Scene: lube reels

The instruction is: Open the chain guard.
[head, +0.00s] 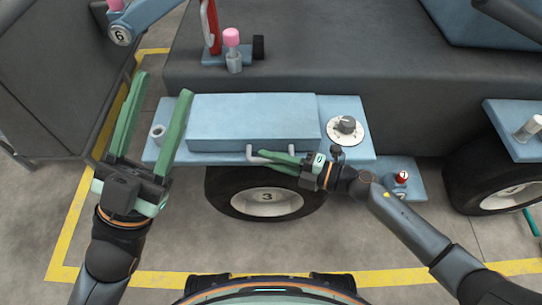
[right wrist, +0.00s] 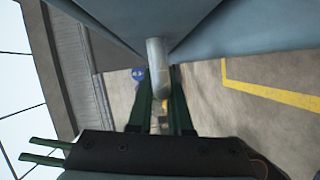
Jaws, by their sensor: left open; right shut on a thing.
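The chain guard (head: 252,122) is a long light-blue box cover lying level on a blue ledge above a wheel. A grey bar handle (head: 249,152) is on its front edge; it also shows in the right wrist view (right wrist: 157,65). My right gripper (head: 264,159) reaches in from the right, its green fingers shut on the handle. In the right wrist view the fingers (right wrist: 161,103) stand on either side of the bar below the guard. My left gripper (head: 164,84) is open and empty, left of the guard, its fingers pointing away from me.
A dial (head: 346,127) sits right of the guard, and a small grey cup (head: 158,134) is at the ledge's left end. Behind stands a pink-capped fitting (head: 232,46) beside a red lever (head: 211,25). A tyre (head: 266,197) marked 3 is below. A dark cabinet (head: 60,70) stands left.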

